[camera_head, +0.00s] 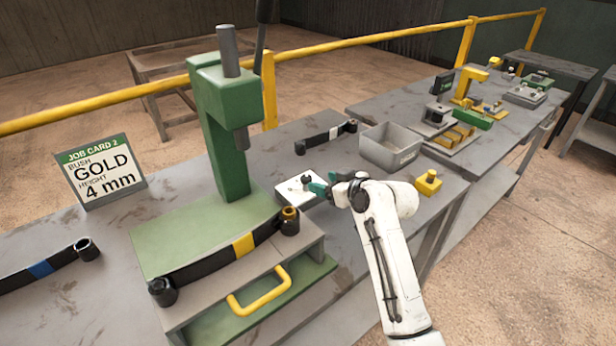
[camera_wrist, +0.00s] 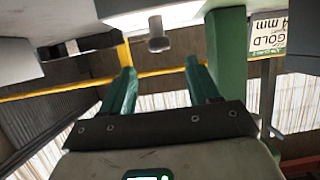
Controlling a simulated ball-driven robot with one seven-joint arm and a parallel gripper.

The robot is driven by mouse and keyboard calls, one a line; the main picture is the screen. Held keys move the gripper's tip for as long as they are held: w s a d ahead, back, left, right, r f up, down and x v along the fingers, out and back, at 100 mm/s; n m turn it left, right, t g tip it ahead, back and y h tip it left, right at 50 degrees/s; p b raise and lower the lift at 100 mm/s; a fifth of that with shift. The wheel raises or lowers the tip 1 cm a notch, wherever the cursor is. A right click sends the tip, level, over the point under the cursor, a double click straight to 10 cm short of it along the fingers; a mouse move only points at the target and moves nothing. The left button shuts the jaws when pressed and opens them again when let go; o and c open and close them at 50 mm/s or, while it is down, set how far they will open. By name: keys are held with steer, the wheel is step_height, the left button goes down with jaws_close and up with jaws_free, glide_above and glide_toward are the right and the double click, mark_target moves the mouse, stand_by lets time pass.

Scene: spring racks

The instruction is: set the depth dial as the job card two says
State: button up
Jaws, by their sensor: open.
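The job card two (camera_head: 100,172) stands at the left of the bench and reads bush GOLD, height 4 mm; part of it also shows in the wrist view (camera_wrist: 268,38). A white plate (camera_head: 293,190) with a small dark knob (camera_head: 307,182) lies right of the green press; it looks like the depth dial, but its marks are too small to read. My gripper (camera_head: 322,186) is beside the knob, its green fingers apart and pointing toward the press. In the wrist view the fingers (camera_wrist: 160,84) are open with nothing held between them.
The green press (camera_head: 222,130) stands left of my gripper. A spring with a yellow band (camera_head: 243,245) lies across its base. A grey bin (camera_head: 385,150) and a yellow button box (camera_head: 428,183) stand to the right. Another dark spring (camera_head: 326,137) lies behind.

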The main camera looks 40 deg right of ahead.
mark_target(309, 178)
steer(key=x, duration=0.7)
steer(key=shift+w+f, duration=0.15)
steer(key=c, duration=1)
steer(key=shift+c, duration=0.2)
